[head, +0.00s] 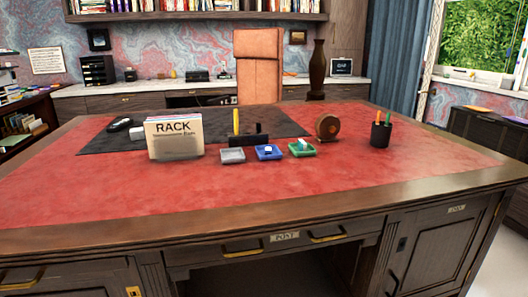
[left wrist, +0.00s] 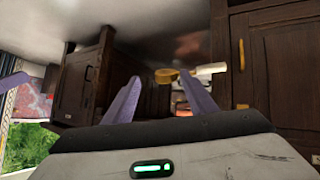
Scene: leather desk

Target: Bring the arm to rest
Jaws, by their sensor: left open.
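My left gripper (left wrist: 160,100) shows in the left wrist view with its two purple fingers spread apart and nothing between them. The wrist view looks tilted or upside down, with dark wooden cabinet fronts (left wrist: 95,80) beyond the fingers. Neither of my grippers shows in the head view.
The desk's red leather top (head: 100,195) bears a rack (head: 175,137), a grey tray (head: 232,156), a blue tray (head: 268,153), a green tray (head: 302,149), a round brown object (head: 327,127) and a pen cup (head: 381,134). The front of the top is clear.

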